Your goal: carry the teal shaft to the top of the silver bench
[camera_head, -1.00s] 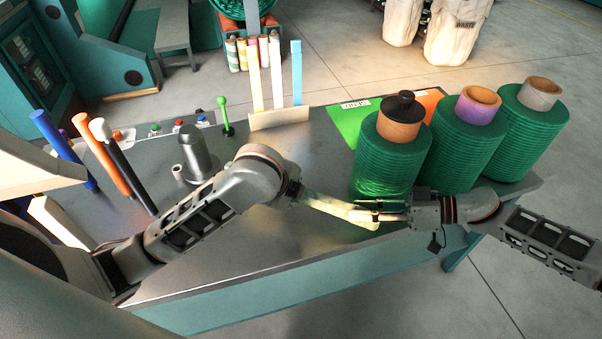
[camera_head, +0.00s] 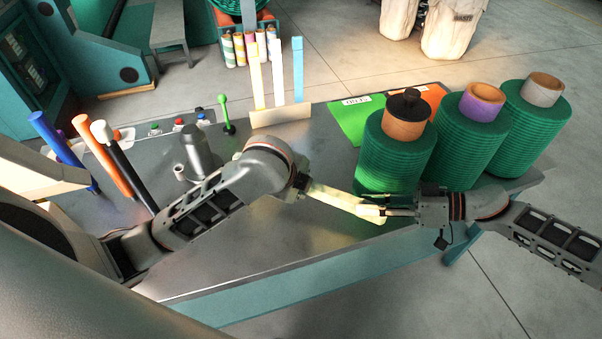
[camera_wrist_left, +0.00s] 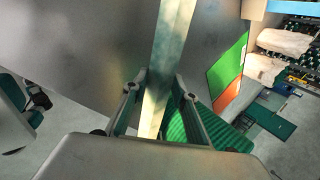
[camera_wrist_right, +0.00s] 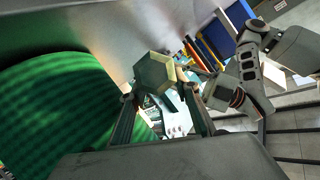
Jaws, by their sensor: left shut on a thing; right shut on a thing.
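The teal shaft (camera_head: 338,198) is a long hexagonal bar, looking pale yellow-green under the light in the head view. It spans between my two grippers, over the front right part of the silver bench top (camera_head: 275,235). Its height above the bench is hard to tell. My left gripper (camera_head: 303,187) is shut on its left part; the fingers flank the shaft (camera_wrist_left: 172,50) in the left wrist view. My right gripper (camera_head: 375,211) is shut on the right part. The right wrist view shows a hexagonal shaft end (camera_wrist_right: 154,73) between the fingers.
Green-wound rolls (camera_head: 392,160) stand on the right of the bench, the nearest close beside the shaft. A pale rack (camera_head: 280,117) with upright strips stands at the back. A grey cylinder (camera_head: 198,148) and coloured rods (camera_head: 105,160) are at left. The front middle of the bench is clear.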

